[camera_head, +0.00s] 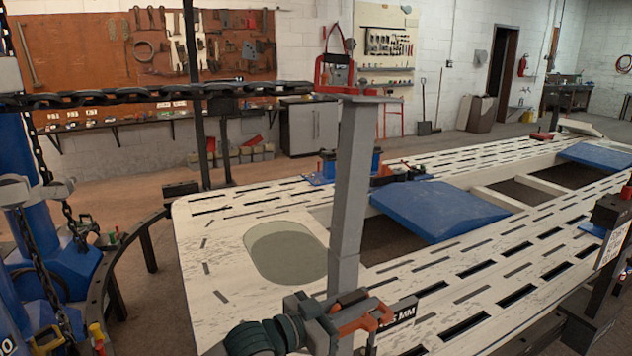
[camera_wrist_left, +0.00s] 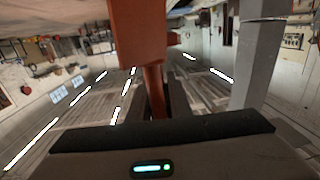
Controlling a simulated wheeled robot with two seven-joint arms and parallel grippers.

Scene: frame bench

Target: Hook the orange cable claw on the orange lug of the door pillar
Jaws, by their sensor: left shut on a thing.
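My left gripper (camera_head: 335,322) comes in low at the bottom of the head view, in front of the lower part of the grey door pillar (camera_head: 349,190). It is shut on the orange cable claw (camera_head: 366,319), which sticks out to the right of the fingers. In the left wrist view the orange claw (camera_wrist_left: 140,40) fills the upper middle, and the pillar (camera_wrist_left: 262,60) stands apart to its right. I cannot pick out the orange lug for sure; the claw and gripper cover part of the pillar. My right gripper is not in view.
A red clamp (camera_head: 335,72) sits at the pillar top, by the end of a taut dark chain (camera_head: 150,96). The pale slotted bench (camera_head: 210,225) spreads behind, with blue panels (camera_head: 440,208).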

